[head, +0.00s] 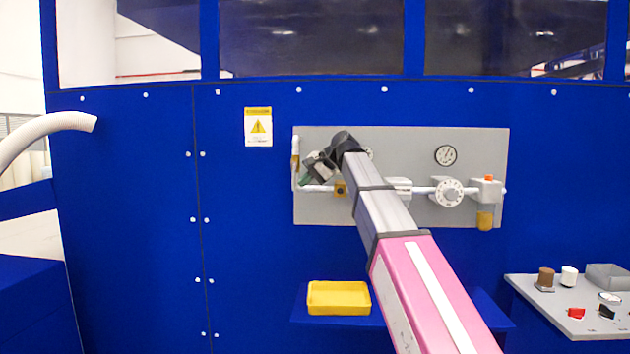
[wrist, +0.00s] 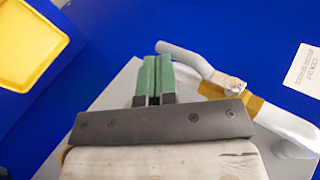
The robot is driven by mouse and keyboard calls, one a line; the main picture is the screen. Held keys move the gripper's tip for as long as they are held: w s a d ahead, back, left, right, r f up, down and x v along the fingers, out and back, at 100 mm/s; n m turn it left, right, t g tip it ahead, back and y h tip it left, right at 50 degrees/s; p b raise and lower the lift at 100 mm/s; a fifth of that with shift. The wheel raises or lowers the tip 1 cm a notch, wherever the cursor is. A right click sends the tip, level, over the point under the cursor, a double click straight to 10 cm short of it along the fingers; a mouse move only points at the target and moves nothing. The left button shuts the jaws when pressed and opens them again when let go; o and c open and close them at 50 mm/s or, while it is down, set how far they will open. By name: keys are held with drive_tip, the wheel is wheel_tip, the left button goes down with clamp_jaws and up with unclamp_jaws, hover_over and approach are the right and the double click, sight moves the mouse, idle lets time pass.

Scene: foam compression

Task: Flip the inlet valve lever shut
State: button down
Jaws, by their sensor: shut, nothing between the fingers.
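A grey panel (head: 400,215) on the blue wall carries a white pipe line. The inlet valve's brass body (head: 340,188) sits on the pipe at the panel's left; it shows in the wrist view too (wrist: 248,103). A pale grey bent bar, apparently the valve lever (wrist: 188,58), runs up-left from the valve's stem in the wrist view. My gripper (head: 305,178) is at the left part of the panel. Its green fingers (wrist: 152,60) are pressed together and empty, close beside the bar's free end. I cannot tell whether they touch. In the head view my arm and gripper hide the lever.
A round gauge (head: 445,155), a dial wheel (head: 449,192) and an orange-topped unit (head: 486,188) are on the panel's right. A yellow tray (head: 339,312) lies on a blue shelf below. A grey side table (head: 530,286) with small parts stands at lower right.

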sight(294, 184)
drive_tip(key=shift+a, duration=0.3)
drive_tip(key=shift+a+f+y, duration=0.15)
drive_tip(key=shift+a+y, duration=0.1)
drive_tip(key=shift+y, duration=0.35)
drive_tip(key=shift+a+f+y, duration=0.25)
drive_tip(key=shift+a+y, duration=0.1)
drive_tip(key=shift+y, duration=0.45)
drive_tip(key=a+y, duration=0.1)
drive_tip(key=y, duration=0.2)
drive_tip(key=shift+a+f+m, duration=0.1)
drive_tip(key=shift+a+m, duration=0.3)
drive_tip(key=shift+a+r+t+y, duration=0.2)
drive_tip(key=shift+a+y, duration=0.2)
drive_tip(key=shift+a, duration=0.35)
drive_tip(key=shift+a+r+t+y, duration=0.1)
drive_tip(key=shift+a+r+y, duration=0.1)
drive_tip(key=shift+a+y, duration=0.35)
drive_tip(key=shift+a, duration=0.2)
drive_tip(key=shift+d, duration=0.1)
